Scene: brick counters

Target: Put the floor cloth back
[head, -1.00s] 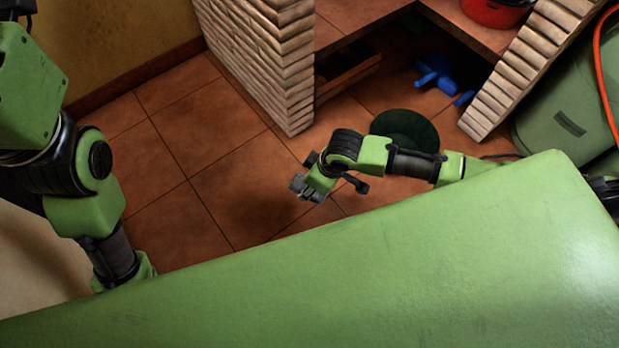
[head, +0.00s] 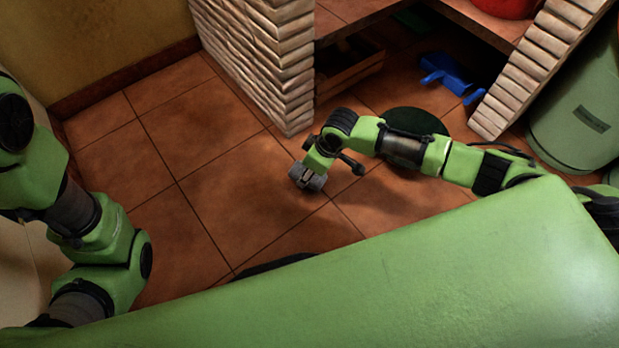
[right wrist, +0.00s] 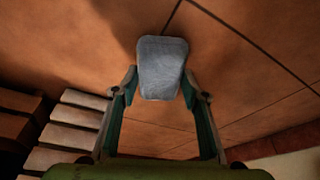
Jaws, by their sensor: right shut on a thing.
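The floor cloth (right wrist: 162,68) looks like a small grey rounded pad. In the right wrist view it sits between the two fingertips of my right gripper (right wrist: 160,88), which is shut on it. In the head view my right gripper (head: 308,178) is over the tiled floor in front of the brick pillar, with a grey bit of the cloth at its end. The cloth's gap to the floor is hard to judge. My left arm shows at the left of the head view, but its gripper is not in view.
A brick pillar (head: 262,58) stands behind my right gripper. Under the counter are a wooden crate (head: 350,75) and a blue object (head: 447,74). A dark round thing (head: 425,120) lies behind my right arm. A green bin (head: 575,125) stands at right. Floor at left is clear.

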